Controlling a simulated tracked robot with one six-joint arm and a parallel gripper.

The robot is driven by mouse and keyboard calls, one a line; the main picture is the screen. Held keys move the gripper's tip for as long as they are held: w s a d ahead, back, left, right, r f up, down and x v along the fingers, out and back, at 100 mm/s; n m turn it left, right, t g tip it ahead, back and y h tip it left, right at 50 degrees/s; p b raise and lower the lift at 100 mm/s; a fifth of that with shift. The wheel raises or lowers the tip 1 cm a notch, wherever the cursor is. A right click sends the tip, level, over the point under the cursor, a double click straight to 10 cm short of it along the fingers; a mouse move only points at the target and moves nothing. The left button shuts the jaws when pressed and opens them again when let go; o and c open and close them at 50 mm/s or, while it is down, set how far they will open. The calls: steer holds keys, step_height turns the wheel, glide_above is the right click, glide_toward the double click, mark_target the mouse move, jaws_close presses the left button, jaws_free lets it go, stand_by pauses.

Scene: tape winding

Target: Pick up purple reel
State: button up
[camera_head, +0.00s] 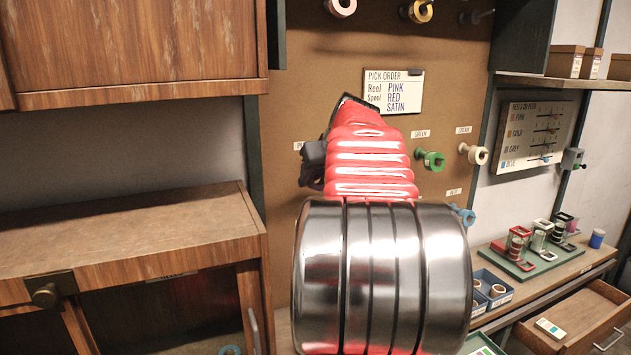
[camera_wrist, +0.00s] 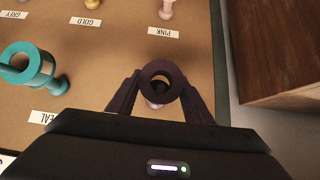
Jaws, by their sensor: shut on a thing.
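The purple reel (camera_wrist: 173,75) is dark, almost black-purple, and sits between the fingers in the wrist view. My gripper (camera_wrist: 161,88) is shut on it, one finger on each side, with the reel's round hole facing the camera. A pale peg end shows just beneath the reel; I cannot tell whether the reel is still around a peg. In the head view my gripper (camera_head: 313,160) is at the brown pegboard, left of my red arm, and the reel is mostly hidden there.
The pegboard (camera_head: 300,70) also holds a teal reel (camera_wrist: 27,68), a green reel (camera_head: 431,160) and a cream reel (camera_head: 474,154). A wooden cabinet (camera_head: 130,225) stands left. A drawer (camera_head: 575,322) is open at lower right.

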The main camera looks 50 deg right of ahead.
steer(key=shift+r, duration=0.15)
steer(key=shift+s+r, duration=0.1)
steer(key=shift+r, duration=0.55)
steer(key=s+a, duration=0.4)
steer(key=s, duration=0.3)
steer(key=s+a, duration=0.5)
steer(key=s, duration=0.3)
steer(key=shift+s, duration=0.15)
steer(key=shift+a, duration=0.1)
steer(key=shift+s+a, duration=0.1)
steer(key=shift+s, duration=0.05)
stand_by(0.4)
